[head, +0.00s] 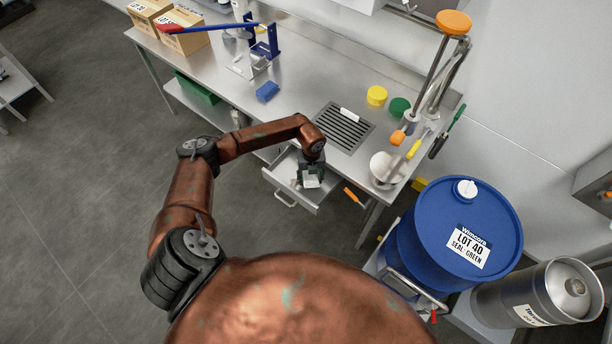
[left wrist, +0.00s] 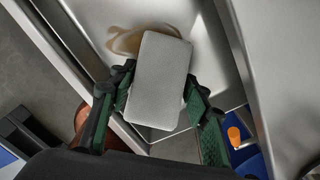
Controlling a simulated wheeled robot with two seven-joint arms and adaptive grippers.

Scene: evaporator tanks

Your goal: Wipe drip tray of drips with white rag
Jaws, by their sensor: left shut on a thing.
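The drip tray (head: 286,178) is pulled out like a drawer from under the steel bench's front edge. A brown wet stain (left wrist: 124,42) lies on its floor in the left wrist view, partly hidden behind the rag. My left gripper (head: 311,176) is over the tray, pointing down. It is shut on the white rag (left wrist: 158,80), a flat folded pad that also shows in the head view (head: 312,182). I cannot tell whether the rag touches the tray floor. My right gripper is out of view.
The steel bench (head: 300,85) carries a dark grille (head: 343,128) with a white piece on it, yellow (head: 377,95) and green (head: 399,107) lids, and a blue block (head: 267,91). A blue drum (head: 455,235) stands to the right. An orange-handled tool (head: 353,197) is right of the tray.

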